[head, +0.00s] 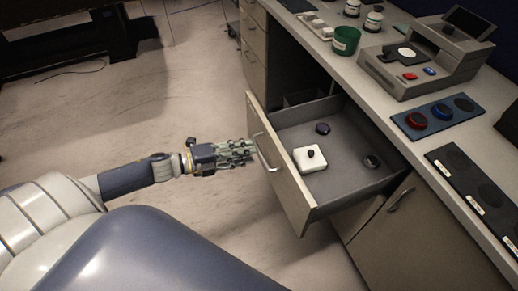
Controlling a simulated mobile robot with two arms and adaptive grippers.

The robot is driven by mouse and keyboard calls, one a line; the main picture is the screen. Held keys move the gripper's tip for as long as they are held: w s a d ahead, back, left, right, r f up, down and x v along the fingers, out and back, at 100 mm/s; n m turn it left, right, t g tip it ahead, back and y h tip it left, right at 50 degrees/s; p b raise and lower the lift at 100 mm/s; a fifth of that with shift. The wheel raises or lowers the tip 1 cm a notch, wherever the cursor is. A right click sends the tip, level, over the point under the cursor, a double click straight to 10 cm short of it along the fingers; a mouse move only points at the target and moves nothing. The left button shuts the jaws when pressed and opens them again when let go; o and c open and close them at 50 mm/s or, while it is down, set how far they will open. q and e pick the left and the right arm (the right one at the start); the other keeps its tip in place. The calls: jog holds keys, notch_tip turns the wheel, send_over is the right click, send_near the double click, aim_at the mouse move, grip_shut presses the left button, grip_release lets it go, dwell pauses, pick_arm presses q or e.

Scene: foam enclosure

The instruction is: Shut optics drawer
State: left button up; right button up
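The optics drawer (338,130) stands pulled out from the cabinet under the counter. Inside it lie a white square block (309,160) with a small dark piece on top, a dark round lens (322,128) and a dark ring (372,160). Its front panel (283,178) faces left and carries a bar handle (265,153). My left gripper (250,150) is just left of the handle, with its fingertips close to it. I cannot tell whether they touch, or how far the fingers are apart. My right gripper is not in view.
The counter (375,97) above holds a grey instrument (430,55), a green cup (346,40), a blue pad (438,116) with round lenses and a dark tray (475,185). A closed cabinet door (405,240) is below. The floor (130,120) to the left is open.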

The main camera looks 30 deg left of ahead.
aim_at(259, 149)
pick_arm(q)
jog(key=shift+x, duration=2.6)
grip_shut()
